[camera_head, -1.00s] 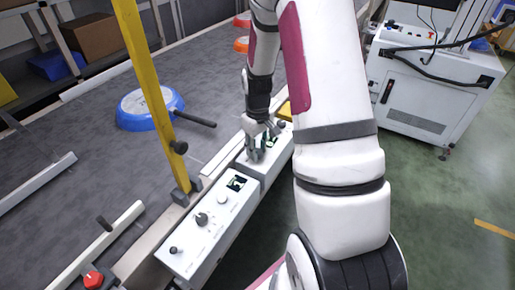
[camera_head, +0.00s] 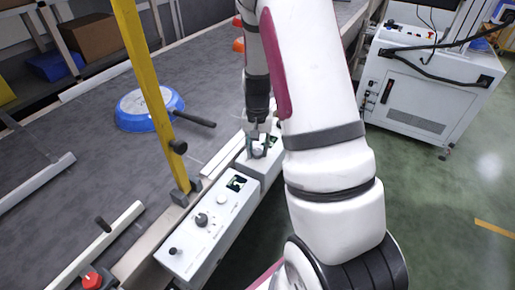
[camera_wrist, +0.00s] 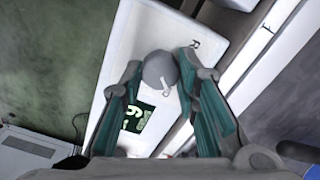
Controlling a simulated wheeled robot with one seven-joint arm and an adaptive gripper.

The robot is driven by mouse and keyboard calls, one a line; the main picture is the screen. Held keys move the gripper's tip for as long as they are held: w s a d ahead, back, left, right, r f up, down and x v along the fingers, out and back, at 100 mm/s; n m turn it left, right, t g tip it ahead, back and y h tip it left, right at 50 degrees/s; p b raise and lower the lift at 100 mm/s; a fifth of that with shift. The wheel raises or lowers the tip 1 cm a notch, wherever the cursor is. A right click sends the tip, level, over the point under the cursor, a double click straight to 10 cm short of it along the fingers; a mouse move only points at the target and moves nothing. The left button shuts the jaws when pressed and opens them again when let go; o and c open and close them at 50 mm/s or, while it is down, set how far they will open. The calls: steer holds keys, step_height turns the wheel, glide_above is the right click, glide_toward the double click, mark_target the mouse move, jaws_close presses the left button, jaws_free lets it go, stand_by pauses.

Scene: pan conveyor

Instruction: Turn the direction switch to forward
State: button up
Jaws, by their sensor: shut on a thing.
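The direction switch, a round grey knob (camera_wrist: 158,72) with a white pointer mark, sits on a white control panel (camera_wrist: 128,45) in the wrist view. A letter R is printed on the panel above and right of it. My gripper (camera_wrist: 160,66) has one finger on each side of the knob and is shut on it. In the head view, my gripper (camera_head: 258,150) is down at the far control box beside the conveyor. The knob's details there are too small to tell. A lit green display (camera_wrist: 138,117) lies below the knob in the wrist view.
A nearer control box (camera_head: 205,222) with several knobs adjoins the far one. A yellow post (camera_head: 147,90) rises beside the boxes. A blue pan (camera_head: 130,120) lies on the conveyor (camera_head: 75,130). A white cabinet (camera_head: 425,95) stands at right.

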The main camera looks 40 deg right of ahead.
mark_target(257, 151)
steer(key=shift+a+m, duration=0.1)
steer(key=shift+m, duration=0.2)
stand_by(0.4)
steer(key=o, duration=1.2)
steer(key=shift+c, duration=0.2)
step_height(257, 151, up, 12)
